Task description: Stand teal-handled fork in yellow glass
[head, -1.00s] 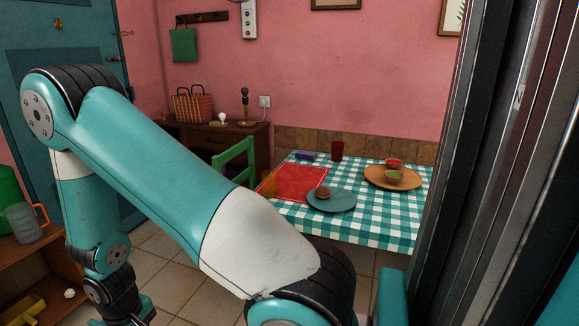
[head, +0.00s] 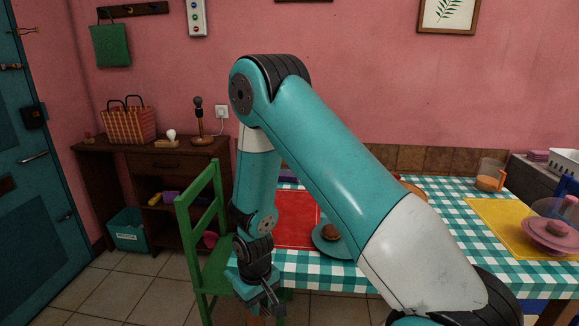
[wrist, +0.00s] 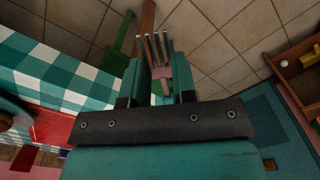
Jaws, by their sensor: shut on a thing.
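My gripper (head: 265,298) hangs low at the front left corner of the checked table in the head view. In the wrist view my gripper (wrist: 160,90) is shut on a fork (wrist: 154,50). The fork's metal tines point away from the wrist, toward the top of the picture. The part below the tines looks pinkish; the rest of its handle is hidden between the teal fingers, so I cannot confirm its colour. The fork is too small to make out in the head view. I cannot make out a yellow glass in either current view.
A green chair (head: 205,230) stands close left of my gripper. Floor is free at left.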

